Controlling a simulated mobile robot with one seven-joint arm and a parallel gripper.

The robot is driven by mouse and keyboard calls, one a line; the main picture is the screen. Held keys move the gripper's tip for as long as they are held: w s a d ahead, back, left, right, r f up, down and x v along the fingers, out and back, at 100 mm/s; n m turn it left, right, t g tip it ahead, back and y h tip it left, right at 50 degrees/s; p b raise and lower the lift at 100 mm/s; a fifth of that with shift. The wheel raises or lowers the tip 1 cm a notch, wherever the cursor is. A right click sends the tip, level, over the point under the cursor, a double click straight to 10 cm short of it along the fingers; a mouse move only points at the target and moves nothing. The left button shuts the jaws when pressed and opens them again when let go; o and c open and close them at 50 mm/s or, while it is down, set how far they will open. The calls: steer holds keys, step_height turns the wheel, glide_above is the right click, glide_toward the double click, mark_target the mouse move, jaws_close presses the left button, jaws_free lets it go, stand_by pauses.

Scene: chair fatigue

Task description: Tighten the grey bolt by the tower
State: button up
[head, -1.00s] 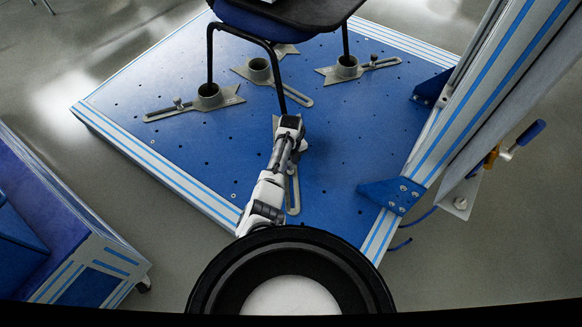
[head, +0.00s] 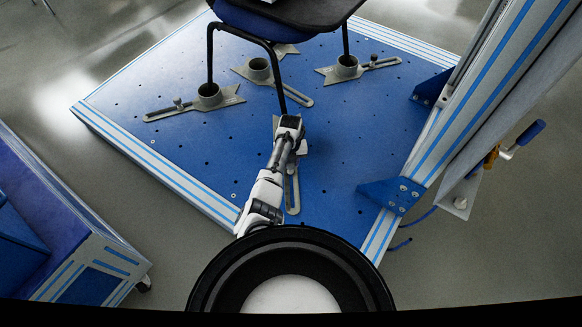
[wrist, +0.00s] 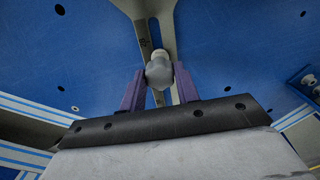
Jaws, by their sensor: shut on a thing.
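In the wrist view, a grey bolt (wrist: 158,70) with a rounded head sits on a slotted grey clamp plate (wrist: 164,20). The purple fingers of my gripper (wrist: 158,78) are closed around the bolt, one on each side. In the head view my gripper (head: 289,128) is over the front clamp plate (head: 293,190), by the front chair leg, and hides the bolt there. The tower (head: 470,95) is a blue and grey column rising at the right. Another bolt (head: 373,57) stands on the back right clamp, nearer the tower's upper part.
A chair (head: 275,20) stands with its legs in cup-shaped clamps on the blue perforated platform (head: 200,135). A left clamp (head: 208,92) also carries a small bolt (head: 178,103). A blue bracket (head: 393,194) joins the tower to the platform. A blue cart (head: 70,235) is at the left.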

steer(key=shift+a+m, duration=0.1)
steer(key=shift+m, duration=1)
steer(key=shift+w+m+b, duration=0.3)
steer(key=shift+m+b, duration=0.2)
steer(key=shift+b, duration=0.3)
steer(key=shift+m+b, duration=0.3)
steer(key=shift+b, duration=0.2)
steer(key=shift+s+r, duration=0.1)
steer(key=shift+s, duration=0.1)
steer(key=o, duration=1)
steer(key=shift+s, duration=0.1)
